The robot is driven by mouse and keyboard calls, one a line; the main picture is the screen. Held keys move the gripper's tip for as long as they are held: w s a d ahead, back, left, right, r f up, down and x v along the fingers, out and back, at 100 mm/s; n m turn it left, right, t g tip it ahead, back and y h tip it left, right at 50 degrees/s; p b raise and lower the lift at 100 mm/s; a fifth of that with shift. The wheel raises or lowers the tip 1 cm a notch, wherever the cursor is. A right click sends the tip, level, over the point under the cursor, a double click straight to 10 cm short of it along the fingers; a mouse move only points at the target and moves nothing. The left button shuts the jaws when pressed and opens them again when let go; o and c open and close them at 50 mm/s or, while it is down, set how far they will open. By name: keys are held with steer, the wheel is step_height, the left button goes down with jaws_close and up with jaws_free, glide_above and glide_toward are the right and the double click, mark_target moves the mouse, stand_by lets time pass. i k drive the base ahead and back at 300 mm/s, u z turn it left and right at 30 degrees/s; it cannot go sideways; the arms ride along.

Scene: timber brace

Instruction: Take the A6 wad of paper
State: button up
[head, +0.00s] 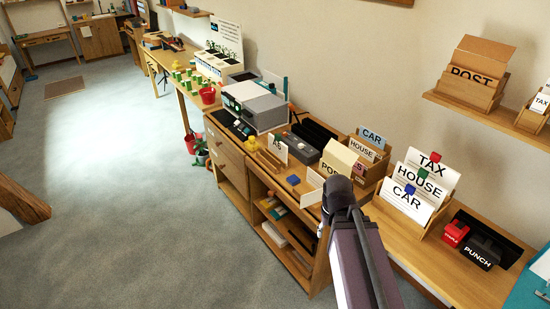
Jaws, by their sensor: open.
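A small white card (279,151) stands upright in a wooden holder on the wooden desk (262,174), left of the middle of the head view. Its printing looks like "A5" or "A6", too small to be sure. I cannot tell which of these is the A6 wad. My arm rises from the bottom edge in front of the desk, apart from the white card in the picture. My gripper's fingers do not show.
A grey printer (254,106) stands behind the card. A blue block (293,180), the POST box (338,160) and HOUSE and CAR card holders crowd the desk to the right. TAX, HOUSE and CAR cards (418,187) stand farther right. The floor (130,200) at left is clear.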

mark_target(276, 146)
steer(key=k, duration=0.2)
steer(key=z, duration=0.15)
steer(key=i, duration=1.4)
steer(key=u, duration=0.2)
